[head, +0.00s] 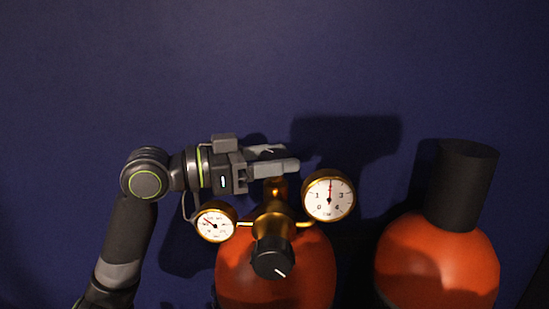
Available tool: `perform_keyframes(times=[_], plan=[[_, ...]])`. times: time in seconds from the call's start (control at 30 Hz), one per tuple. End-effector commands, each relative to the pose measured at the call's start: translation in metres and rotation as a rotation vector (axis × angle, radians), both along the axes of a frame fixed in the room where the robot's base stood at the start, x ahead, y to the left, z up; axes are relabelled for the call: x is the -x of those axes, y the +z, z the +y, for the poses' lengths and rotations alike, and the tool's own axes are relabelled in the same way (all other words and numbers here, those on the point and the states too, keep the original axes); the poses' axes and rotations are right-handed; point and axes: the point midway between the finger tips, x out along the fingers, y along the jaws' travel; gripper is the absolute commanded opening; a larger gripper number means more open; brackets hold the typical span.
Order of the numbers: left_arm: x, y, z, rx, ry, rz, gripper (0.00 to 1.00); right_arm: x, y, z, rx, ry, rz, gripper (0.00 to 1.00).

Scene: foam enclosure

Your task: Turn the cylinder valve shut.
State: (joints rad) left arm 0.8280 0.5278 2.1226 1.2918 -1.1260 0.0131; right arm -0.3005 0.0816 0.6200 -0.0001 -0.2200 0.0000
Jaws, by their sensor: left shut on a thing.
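An orange gas cylinder (235,270) stands at the bottom middle with a brass valve body (274,212) on top. A black knob with a white mark (272,259) faces me at the front of the brass. My left gripper (284,161) comes in from the left, level, above the brass body. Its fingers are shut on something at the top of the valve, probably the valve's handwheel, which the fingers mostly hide. My right gripper is not in view.
Two brass-rimmed gauges flank the valve: a small left gauge (215,225) and a larger right gauge (329,197), close to my fingers. A second orange cylinder (437,262) with a black cap (462,185) stands at the right. A dark blue wall (300,60) is behind.

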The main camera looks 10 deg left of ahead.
Motion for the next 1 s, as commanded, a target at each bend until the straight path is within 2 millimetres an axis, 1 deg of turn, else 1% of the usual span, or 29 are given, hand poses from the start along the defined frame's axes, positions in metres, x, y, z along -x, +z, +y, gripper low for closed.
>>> perform_keyframes(times=[0.17,0.37,0.7,1.0], plan=[[-0.001,-0.001,0.001,0.0,-0.035,0.001,0.26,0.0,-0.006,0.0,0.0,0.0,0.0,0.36],[-0.001,-0.003,0.001,0.001,-0.134,0.0,0.26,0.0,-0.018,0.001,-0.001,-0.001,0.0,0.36],[-0.002,-0.002,0.0,0.004,-0.411,0.0,0.26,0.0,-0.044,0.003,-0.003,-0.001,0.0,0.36],[-0.002,0.0,0.0,0.003,-0.643,-0.001,0.26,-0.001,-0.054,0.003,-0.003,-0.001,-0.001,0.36]])
